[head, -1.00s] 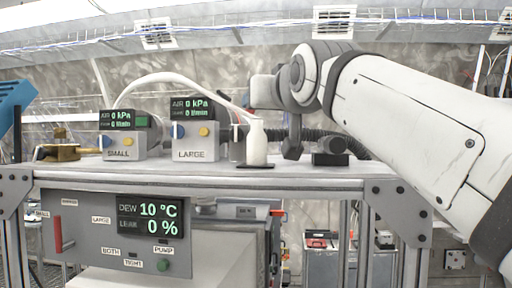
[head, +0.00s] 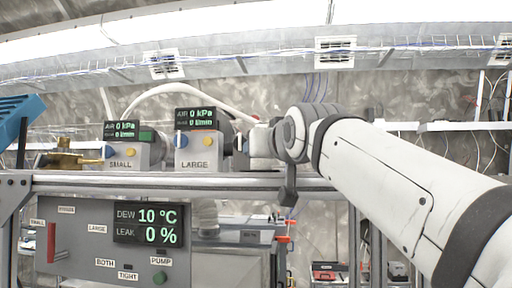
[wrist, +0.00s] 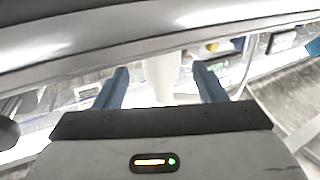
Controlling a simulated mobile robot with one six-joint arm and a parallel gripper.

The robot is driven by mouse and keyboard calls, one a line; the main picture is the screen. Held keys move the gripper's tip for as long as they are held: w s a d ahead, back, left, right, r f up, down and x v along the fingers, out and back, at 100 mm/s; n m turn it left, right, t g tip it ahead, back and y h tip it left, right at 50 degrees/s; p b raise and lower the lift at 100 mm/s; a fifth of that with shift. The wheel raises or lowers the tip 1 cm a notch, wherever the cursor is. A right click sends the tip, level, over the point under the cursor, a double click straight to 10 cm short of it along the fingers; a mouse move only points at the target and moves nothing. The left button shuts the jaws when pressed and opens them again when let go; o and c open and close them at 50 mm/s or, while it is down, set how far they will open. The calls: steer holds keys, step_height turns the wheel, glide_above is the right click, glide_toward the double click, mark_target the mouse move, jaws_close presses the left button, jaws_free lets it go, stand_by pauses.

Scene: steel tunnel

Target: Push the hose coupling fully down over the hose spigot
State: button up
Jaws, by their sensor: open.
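My gripper (head: 243,143) is at the right of the LARGE box, level with it and just above the shelf. In the wrist view, its two blue fingers (wrist: 161,76) are apart. A pale tapered piece (wrist: 160,72) shows between or beyond them; I cannot tell whether they touch it. A white hose (head: 180,89) arches over the boxes and its right end comes down near my gripper. I cannot make out the hose coupling or the hose spigot for certain; they may be hidden by my gripper.
The SMALL box (head: 122,158) and LARGE box (head: 198,150) stand on the shelf, its front rail (head: 150,183) seen nearly edge-on. A brass fitting (head: 66,160) lies at the left. Below is a control panel (head: 90,235) with a red lever.

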steer(key=p+x, duration=0.2)
steer(key=x, duration=0.3)
steer(key=shift+w+r, duration=0.1)
steer(key=shift+w, duration=0.05)
steer(key=shift+s+r, duration=0.1)
steer(key=shift+s, duration=0.15)
steer(key=shift+c, duration=0.3)
steer(key=shift+w, duration=0.15)
steer(key=c, duration=1)
